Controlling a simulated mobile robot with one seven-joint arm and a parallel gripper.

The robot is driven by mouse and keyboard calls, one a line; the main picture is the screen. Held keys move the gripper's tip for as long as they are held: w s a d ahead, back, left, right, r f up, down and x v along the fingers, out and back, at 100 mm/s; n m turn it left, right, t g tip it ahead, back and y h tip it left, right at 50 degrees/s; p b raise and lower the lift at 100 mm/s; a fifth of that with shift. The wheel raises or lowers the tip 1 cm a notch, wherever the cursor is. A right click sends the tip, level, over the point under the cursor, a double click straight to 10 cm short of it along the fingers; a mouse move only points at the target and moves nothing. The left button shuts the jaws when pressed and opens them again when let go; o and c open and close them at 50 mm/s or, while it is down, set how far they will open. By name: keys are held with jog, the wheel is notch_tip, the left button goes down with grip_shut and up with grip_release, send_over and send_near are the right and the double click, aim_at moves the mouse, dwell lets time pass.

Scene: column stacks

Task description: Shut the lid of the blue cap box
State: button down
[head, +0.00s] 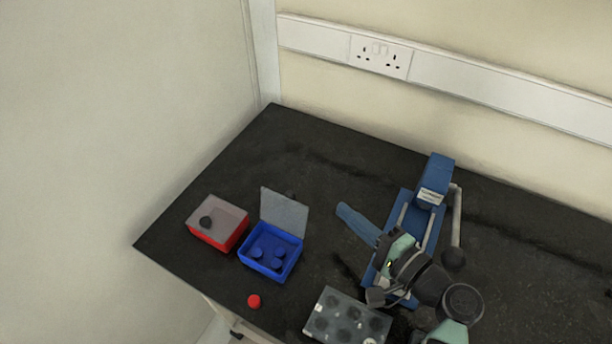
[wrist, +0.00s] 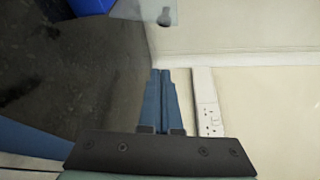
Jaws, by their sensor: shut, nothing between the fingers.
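The blue cap box (head: 268,268) stands on the dark bench, left of the middle in the head view, with blue caps inside. Its clear grey lid (head: 284,208) stands raised at the box's back edge, with a dark knob behind it. In the wrist view a blue wall of the box (wrist: 90,5) and the lid (wrist: 132,9) with its knob show at the top edge, partly cut off. My gripper (head: 342,208) is to the right of the lid, apart from it. In the wrist view its blue fingers (wrist: 160,71) are together and empty.
A red box (head: 204,236) with its lid down stands left of the blue box. A red cap (head: 254,301) lies near the front edge. A grey block with round wells (head: 345,318) and a blue device (head: 436,180) are at the right. A socket wall lies behind.

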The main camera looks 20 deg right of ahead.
aim_at(286, 210)
jog(key=x, duration=0.9)
jog(key=shift+w, duration=0.15)
jog(key=shift+s+a+r+p, duration=0.25)
jog(key=shift+s+a+p, duration=0.25)
jog(key=shift+a, duration=0.3)
jog(key=shift+s+a+r+p, duration=0.25)
jog(key=shift+s+a+p, duration=0.25)
jog(key=shift+a, duration=0.35)
jog(key=shift+w+f+b, duration=0.1)
jog(key=shift+f+b, duration=0.05)
jog(key=shift+b, duration=0.6)
